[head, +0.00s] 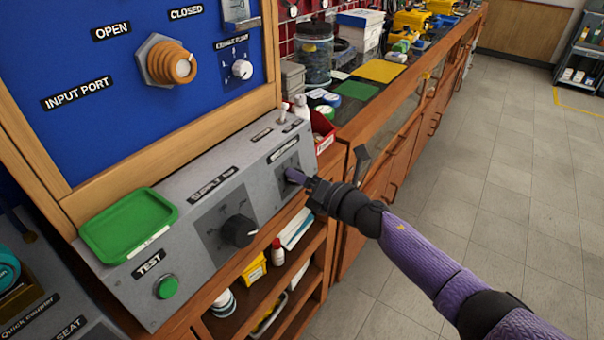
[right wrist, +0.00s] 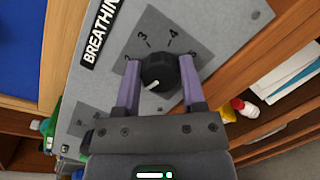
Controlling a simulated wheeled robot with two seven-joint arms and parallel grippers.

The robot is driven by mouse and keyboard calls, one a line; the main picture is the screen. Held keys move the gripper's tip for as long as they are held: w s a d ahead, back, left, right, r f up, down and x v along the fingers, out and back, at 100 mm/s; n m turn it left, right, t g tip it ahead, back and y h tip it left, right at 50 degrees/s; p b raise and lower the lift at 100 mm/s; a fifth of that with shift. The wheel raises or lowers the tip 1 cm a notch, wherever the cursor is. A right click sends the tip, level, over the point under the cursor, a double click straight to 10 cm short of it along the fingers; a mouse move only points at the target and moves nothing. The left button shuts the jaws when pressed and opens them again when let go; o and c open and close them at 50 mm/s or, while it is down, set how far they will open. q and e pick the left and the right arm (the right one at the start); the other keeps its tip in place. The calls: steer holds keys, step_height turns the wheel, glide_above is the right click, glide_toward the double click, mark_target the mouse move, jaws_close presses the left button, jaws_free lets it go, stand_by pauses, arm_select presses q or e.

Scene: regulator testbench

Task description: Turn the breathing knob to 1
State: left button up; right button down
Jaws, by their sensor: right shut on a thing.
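The breathing knob (right wrist: 158,72) is black and round, on a grey dial plate with the printed numbers 3 and 4 readable above it. The start of the label "BREATHIN" shows beside the plate. The knob's white pointer line points to the lower left in the right wrist view; the left finger partly covers that side of the dial. My right gripper (right wrist: 160,84) has its two purple fingers on either side of the knob and is shut on it. In the head view my right gripper (head: 293,176) is at the panel's right end and hides the knob. My left gripper is not in view.
The grey panel (head: 185,262) also carries a larger black supply knob (head: 238,231), a green test button (head: 166,287) and a green tray (head: 128,224). A blue board (head: 85,140) stands behind. Shelves with bottles lie below; the floor at right is clear.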

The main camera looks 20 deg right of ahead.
stand_by(0.4)
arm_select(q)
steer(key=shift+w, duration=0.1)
arm_select(e)
steer(key=shift+c, duration=0.9)
jaws_free()
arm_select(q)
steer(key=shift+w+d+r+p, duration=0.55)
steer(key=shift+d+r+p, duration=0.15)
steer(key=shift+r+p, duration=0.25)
arm_select(e)
steer(key=v, duration=1)
steer(key=shift+f, duration=0.1)
